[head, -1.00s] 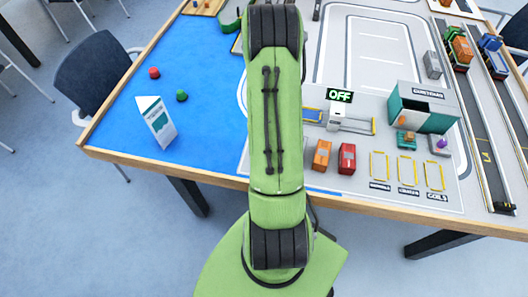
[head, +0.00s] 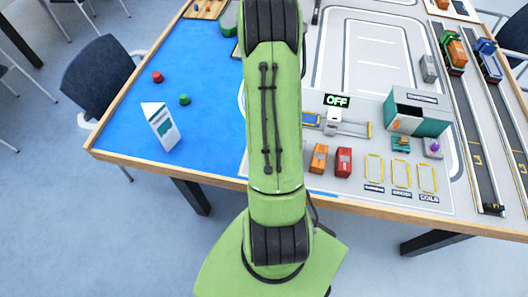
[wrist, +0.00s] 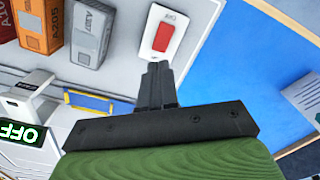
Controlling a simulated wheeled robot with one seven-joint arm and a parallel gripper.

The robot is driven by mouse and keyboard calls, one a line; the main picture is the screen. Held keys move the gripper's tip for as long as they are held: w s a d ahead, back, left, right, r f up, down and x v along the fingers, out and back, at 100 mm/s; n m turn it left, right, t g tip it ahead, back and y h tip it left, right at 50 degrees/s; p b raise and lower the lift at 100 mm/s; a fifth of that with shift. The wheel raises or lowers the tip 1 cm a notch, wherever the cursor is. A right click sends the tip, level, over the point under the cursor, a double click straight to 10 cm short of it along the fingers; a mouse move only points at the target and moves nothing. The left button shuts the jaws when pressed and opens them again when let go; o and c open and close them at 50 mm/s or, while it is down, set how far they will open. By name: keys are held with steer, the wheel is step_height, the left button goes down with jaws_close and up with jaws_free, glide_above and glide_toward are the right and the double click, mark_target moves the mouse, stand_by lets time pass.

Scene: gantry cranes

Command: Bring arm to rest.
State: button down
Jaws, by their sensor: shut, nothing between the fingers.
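My gripper (wrist: 157,85) shows in the wrist view with its two dark fingers together and nothing between them. Beyond the fingertips is a white plate with a red switch (wrist: 163,38) on the table top; the gripper appears apart from it. In the head view my green arm runs up the middle of the picture and hides my gripper and the switch.
The table (head: 215,179) spans the head view, with an open blue area at left. An orange container (head: 319,159) and a red container (head: 343,162) stand right of my arm. An OFF sign (head: 337,100), a teal-and-white building (head: 418,112) and toy trucks (head: 455,52) lie beyond.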

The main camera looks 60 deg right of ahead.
steer(key=shift+w+r, duration=0.1)
steer(key=shift+r, duration=0.1)
stand_by(0.4)
steer(key=w+a+r+n+t+h, duration=0.1)
steer(key=w+a+r+n, duration=0.1)
steer(key=a+r, duration=0.6)
steer(key=w+a+r+n+t, duration=0.25)
steer(key=a+r, duration=0.45)
steer(key=r, duration=0.4)
steer(key=s+a+r+n+t+y, duration=0.1)
steer(key=s+a+r+n+t, duration=0.1)
steer(key=s+a+r, duration=0.6)
steer(key=s+a+n, duration=0.1)
steer(key=s+a, duration=0.1)
steer(key=a, duration=0.1)
steer(key=shift+a, duration=0.35)
